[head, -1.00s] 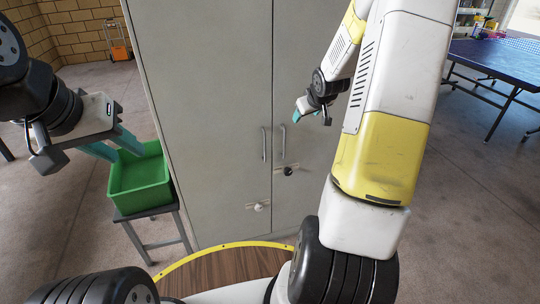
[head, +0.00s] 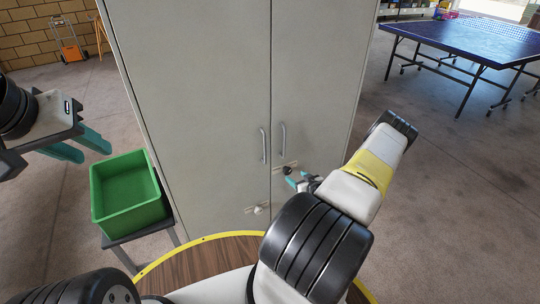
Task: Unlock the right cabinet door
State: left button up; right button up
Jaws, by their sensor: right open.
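The grey two-door cabinet stands in front of me, with its right cabinet door (head: 311,90) and left door (head: 200,100) both closed. A small latch plate (head: 283,166) sits on the right door below its handle (head: 283,143). In the earlier frame it carries a dark knob, which my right gripper now mostly hides. My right gripper (head: 289,178) is open, with its teal fingertips at this latch. I cannot tell whether they touch the knob. A pale knob (head: 259,209) sits on the left door's lower latch. My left gripper (head: 82,147) is open and empty, left of the cabinet.
A green bin (head: 126,190) stands on a small grey table left of the cabinet, close below my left gripper. A blue table-tennis table (head: 470,45) is at the back right. An orange hand truck (head: 69,45) stands by the brick wall. Floor right of the cabinet is clear.

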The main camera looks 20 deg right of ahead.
aim_at(289, 172)
jog(key=x, duration=0.7)
jog(key=shift+w+a+f, duration=0.1)
jog(key=shift+w+f, duration=0.05)
jog(key=shift+w, duration=0.1)
grip_shut()
